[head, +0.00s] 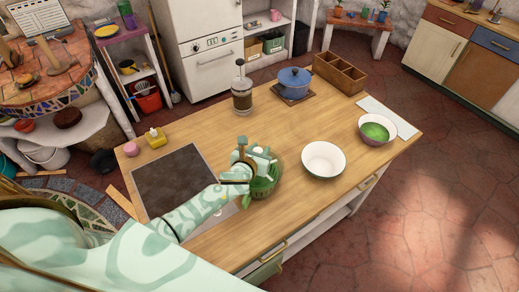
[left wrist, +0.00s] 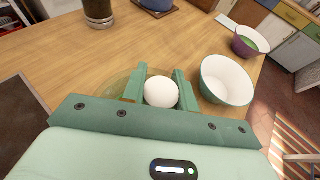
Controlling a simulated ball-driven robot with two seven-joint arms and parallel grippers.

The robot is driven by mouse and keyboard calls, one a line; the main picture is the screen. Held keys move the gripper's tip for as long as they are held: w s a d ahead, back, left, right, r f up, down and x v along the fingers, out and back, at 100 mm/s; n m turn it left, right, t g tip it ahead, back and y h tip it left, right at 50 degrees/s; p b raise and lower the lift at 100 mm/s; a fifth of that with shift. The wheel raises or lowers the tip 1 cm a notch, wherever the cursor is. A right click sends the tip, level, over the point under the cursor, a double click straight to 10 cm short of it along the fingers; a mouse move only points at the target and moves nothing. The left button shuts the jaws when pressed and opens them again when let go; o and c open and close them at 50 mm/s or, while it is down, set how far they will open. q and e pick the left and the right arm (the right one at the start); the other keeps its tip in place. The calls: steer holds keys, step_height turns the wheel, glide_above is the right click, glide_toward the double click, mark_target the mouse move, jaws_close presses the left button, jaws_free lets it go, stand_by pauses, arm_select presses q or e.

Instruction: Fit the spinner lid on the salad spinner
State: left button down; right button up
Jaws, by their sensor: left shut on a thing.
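The salad spinner (head: 268,189) is a green see-through bowl on the wooden counter, mostly hidden behind my left gripper in the head view. My left gripper (head: 258,163) is right over it. In the left wrist view, the gripper (left wrist: 159,88) is shut on a round white knob (left wrist: 161,92), which I take for the knob of the spinner lid. A pale see-through rim (left wrist: 120,82) shows beside the fingers; I cannot tell whether it is lid or bowl, or whether the lid touches the bowl. My right gripper is out of view.
A white bowl (head: 323,159) stands close right of the spinner. A bowl with green contents (head: 375,131) is farther right. A dark hob (head: 172,180) lies to the left. A French press (head: 241,95), a blue pot (head: 294,82) and a wooden box (head: 339,73) stand behind.

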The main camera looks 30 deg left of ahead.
arm_select(q)
steer(key=shift+f+b, duration=0.35)
steer(key=shift+f, duration=0.1)
steer(key=c, duration=1)
jaws_free()
steer(key=p+v, duration=0.2)
steer(key=v, duration=1.4)
steer(key=shift+s, duration=0.15)
steer(key=shift+s, duration=0.1)
